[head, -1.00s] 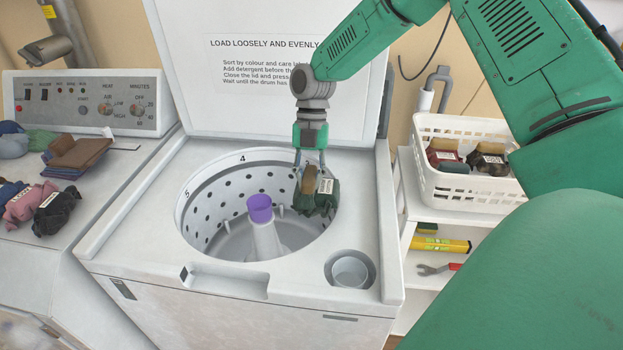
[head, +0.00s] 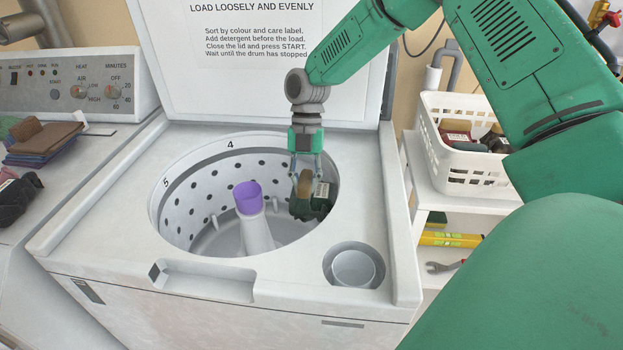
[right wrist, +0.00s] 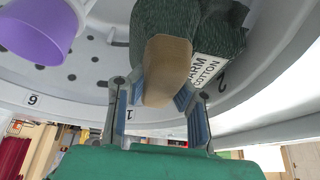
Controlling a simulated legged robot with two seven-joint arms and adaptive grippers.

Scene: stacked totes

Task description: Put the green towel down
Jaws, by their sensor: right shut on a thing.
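The green towel (head: 314,206) is a dark green bundle with a white care label. It hangs in the right part of the washer's open drum (head: 215,185). My right gripper (head: 305,176) comes down from above and is shut on the towel by a tan piece between its fingers. In the right wrist view the towel (right wrist: 187,25) shows its label reading "WARM COTTON", and the gripper (right wrist: 165,105) has blue pads on both sides of the tan piece. Whether the towel touches the drum wall I cannot tell. My left gripper is out of view.
A purple-topped agitator (head: 248,198) stands in the drum left of the towel. The raised lid (head: 250,80) is behind. A white basket (head: 465,170) with bundles sits on a shelf at right. Folded cloths (head: 42,142) and a dark bundle lie at left.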

